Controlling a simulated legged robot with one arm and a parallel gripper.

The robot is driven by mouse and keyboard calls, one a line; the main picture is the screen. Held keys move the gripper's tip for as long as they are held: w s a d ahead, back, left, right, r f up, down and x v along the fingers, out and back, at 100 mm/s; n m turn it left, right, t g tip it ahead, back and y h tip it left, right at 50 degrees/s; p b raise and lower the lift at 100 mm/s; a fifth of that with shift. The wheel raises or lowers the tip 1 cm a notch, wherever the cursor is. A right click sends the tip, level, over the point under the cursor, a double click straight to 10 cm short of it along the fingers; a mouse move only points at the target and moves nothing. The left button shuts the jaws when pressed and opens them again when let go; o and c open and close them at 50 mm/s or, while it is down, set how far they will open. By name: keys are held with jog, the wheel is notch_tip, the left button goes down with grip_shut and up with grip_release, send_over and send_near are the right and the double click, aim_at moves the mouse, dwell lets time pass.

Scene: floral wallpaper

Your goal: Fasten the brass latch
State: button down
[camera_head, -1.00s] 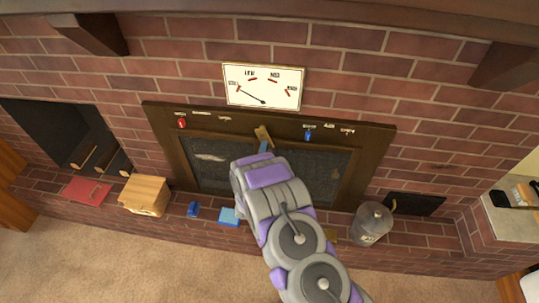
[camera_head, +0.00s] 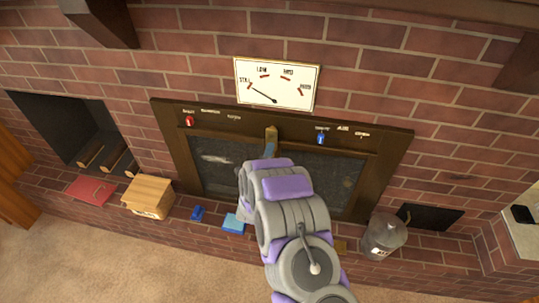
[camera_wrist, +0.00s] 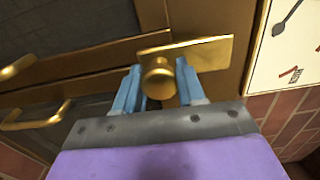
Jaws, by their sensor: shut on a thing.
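The brass latch (camera_head: 271,132) is a small plate on the middle of the dark fireplace frame's top bar, and it stands nearly upright in the head view. In the wrist view the latch (camera_wrist: 205,52) is a flat bar with a round knob (camera_wrist: 158,77). My gripper (camera_wrist: 160,82) has its blue fingers on either side of the knob, shut on it. In the head view my gripper (camera_head: 270,150) reaches up to the latch, and my arm hides part of the doors below.
A dial sign (camera_head: 277,83) hangs above the frame. A red knob (camera_head: 189,120) and a blue knob (camera_head: 320,138) are on the top bar. A wooden box (camera_head: 147,196), a red book (camera_head: 91,191), a blue block (camera_head: 198,213) and a metal canister (camera_head: 383,237) stand on the brick ledge.

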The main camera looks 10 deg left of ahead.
jog(key=shift+s+d+f, duration=0.1)
jog(key=shift+f, duration=0.2)
jog(key=c, duration=1)
grip_release()
jog(key=o, duration=0.3)
jog(key=shift+r, duration=0.15)
jog(key=shift+o, duration=0.2)
jog(key=s+p, duration=0.2)
jog(key=s, duration=1.5)
jog(key=shift+a, duration=0.4)
